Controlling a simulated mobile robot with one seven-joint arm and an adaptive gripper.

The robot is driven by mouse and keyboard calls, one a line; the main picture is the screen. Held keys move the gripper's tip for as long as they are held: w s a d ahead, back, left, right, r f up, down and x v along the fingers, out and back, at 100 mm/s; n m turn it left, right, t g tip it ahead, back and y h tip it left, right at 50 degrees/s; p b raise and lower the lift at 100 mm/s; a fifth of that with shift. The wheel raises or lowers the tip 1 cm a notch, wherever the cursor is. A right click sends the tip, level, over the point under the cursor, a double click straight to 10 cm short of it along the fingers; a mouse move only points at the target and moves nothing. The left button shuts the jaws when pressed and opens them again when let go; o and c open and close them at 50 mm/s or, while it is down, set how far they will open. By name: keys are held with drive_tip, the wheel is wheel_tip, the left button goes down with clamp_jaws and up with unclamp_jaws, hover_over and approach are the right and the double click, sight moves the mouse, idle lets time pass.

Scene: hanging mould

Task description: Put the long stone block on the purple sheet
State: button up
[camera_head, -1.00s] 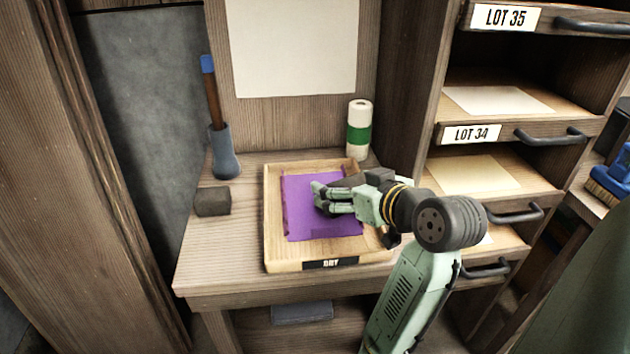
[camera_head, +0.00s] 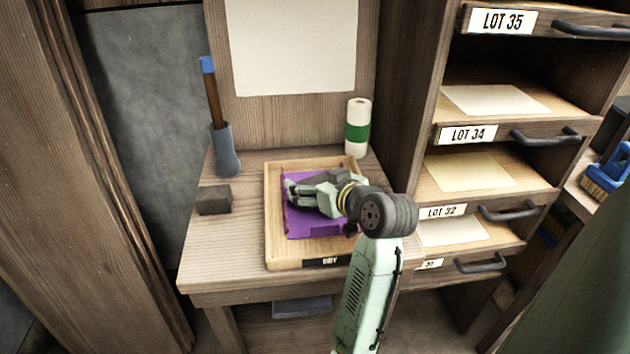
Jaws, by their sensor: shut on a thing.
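The purple sheet (camera_head: 300,223) lies in a shallow wooden tray (camera_head: 275,254) on the bench. My gripper (camera_head: 292,192) is over the sheet, pointing left, with its fingers closed. A dark grey stone block (camera_head: 326,177), which looks like the long one, shows behind my fingers and is held by them. My fingers and hand cover much of it. I cannot tell whether its underside touches the sheet.
A short dark block (camera_head: 214,199) sits on the bench left of the tray. A brush in a grey holder (camera_head: 225,158) and a white and green roll (camera_head: 357,130) stand behind. Labelled shelves (camera_head: 470,175) rise on the right. The bench's front left is clear.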

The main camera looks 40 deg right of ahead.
drive_tip(key=shift+f, duration=0.1)
drive_tip(key=o, duration=1.8)
drive_tip(key=shift+c, duration=0.2)
